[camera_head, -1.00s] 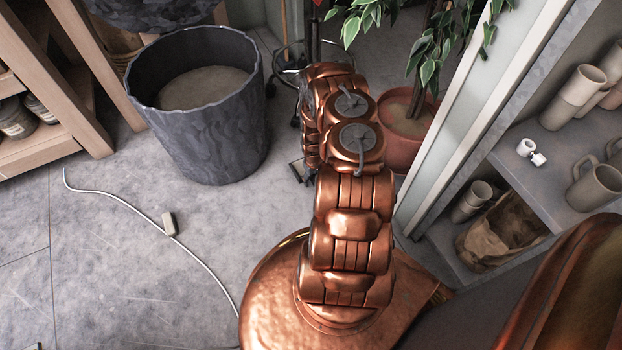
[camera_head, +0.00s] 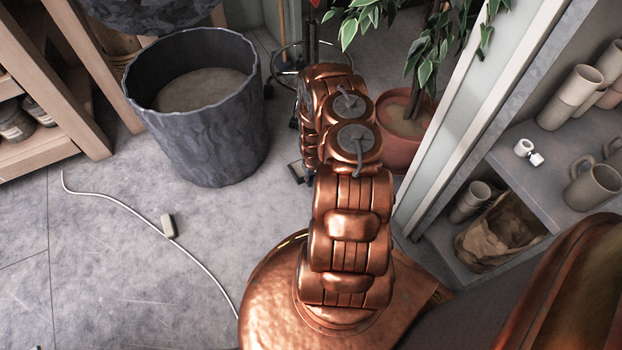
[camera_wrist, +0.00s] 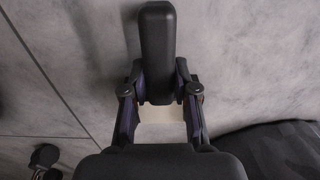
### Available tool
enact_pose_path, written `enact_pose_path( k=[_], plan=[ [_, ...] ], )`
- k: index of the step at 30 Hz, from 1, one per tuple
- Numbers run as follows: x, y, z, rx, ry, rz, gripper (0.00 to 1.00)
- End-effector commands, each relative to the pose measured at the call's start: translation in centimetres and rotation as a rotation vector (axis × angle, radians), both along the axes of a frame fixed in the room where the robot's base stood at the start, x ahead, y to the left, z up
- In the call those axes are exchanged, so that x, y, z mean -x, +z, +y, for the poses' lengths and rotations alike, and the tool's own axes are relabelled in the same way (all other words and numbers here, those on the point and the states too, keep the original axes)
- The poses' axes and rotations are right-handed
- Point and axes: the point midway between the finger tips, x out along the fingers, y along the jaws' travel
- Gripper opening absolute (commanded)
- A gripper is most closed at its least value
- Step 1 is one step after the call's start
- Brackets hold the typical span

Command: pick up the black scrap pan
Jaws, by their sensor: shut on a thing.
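In the wrist view a long, rounded black piece, which looks like the black scrap pan's handle (camera_wrist: 157,45), stands out between the fingers of my gripper (camera_wrist: 160,88). The fingers are closed on it from both sides. A pale block-like patch shows just below, between the fingers; I cannot tell what it is. In the head view my copper arm hides my gripper and most of what it holds. A small dark, pale-edged corner shows left of the arm, and I cannot tell whether it is the pan.
A large dark grey bin (camera_head: 207,140) stands on the floor left of my arm. A white cable (camera_head: 125,208) with a small block lies on the floor. A potted plant (camera_head: 398,152) and shelves with mugs (camera_head: 592,186) are at the right. A wooden rack (camera_head: 40,150) is at the left.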

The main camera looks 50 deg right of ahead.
Motion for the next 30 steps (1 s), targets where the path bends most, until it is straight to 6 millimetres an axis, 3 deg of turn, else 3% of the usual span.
enact_pose_path(
  k=[5,16,22,30],
  plan=[
    [-0.1,1.8,-0.1,0.002,0.000,-0.002,0.00],
    [0.0,8.3,0.0,0.001,-0.001,-0.001,0.00],
    [0.0,9.8,0.0,0.000,0.001,0.000,0.00],
    [0.0,10.0,0.0,0.000,0.000,0.000,0.00]
  ],
)
